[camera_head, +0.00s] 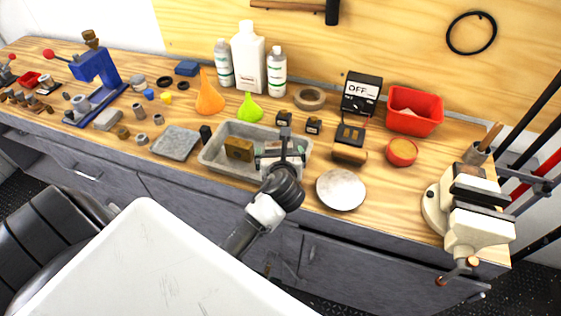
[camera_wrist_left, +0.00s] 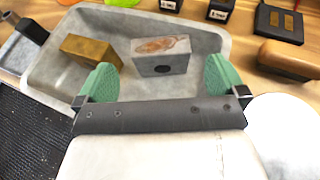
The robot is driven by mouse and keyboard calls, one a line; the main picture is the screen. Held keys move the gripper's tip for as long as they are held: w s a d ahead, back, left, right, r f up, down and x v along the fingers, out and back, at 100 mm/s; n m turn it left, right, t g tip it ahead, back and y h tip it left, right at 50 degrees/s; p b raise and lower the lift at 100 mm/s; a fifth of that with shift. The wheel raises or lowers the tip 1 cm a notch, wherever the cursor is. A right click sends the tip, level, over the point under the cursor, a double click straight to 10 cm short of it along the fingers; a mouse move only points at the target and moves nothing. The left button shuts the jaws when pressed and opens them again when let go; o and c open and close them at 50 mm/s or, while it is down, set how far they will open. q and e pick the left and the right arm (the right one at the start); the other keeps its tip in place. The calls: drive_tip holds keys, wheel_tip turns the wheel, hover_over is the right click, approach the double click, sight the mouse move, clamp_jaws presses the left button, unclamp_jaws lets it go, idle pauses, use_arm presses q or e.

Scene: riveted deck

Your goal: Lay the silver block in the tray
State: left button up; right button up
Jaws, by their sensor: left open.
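The silver block (camera_wrist_left: 160,65), with a brownish patch on top and a dark hole in its front, sits inside the grey tray (camera_wrist_left: 112,28). A brass-coloured block (camera_wrist_left: 90,50) lies to its left in the same tray. In the head view the tray (camera_head: 222,166) stands near the bench's front edge with the brass block (camera_head: 238,149) in it; my gripper largely hides the silver block there. My left gripper (camera_head: 284,150) is over the tray's right part. It is open, its green-padded fingers to either side of the silver block, with no contact visible. My right gripper is out of view.
A round pale disc (camera_head: 341,189) lies right of the tray. A flat grey plate (camera_head: 175,142) and a small black cylinder (camera_head: 206,134) are left of it. Funnels, bottles and small boxes stand behind. A vise (camera_head: 478,210) is at the right end.

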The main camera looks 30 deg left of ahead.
use_arm(q)
drive_tip(key=v, duration=0.5)
drive_tip(key=shift+s+d, duration=0.1)
drive_tip(key=shift+s, duration=0.05)
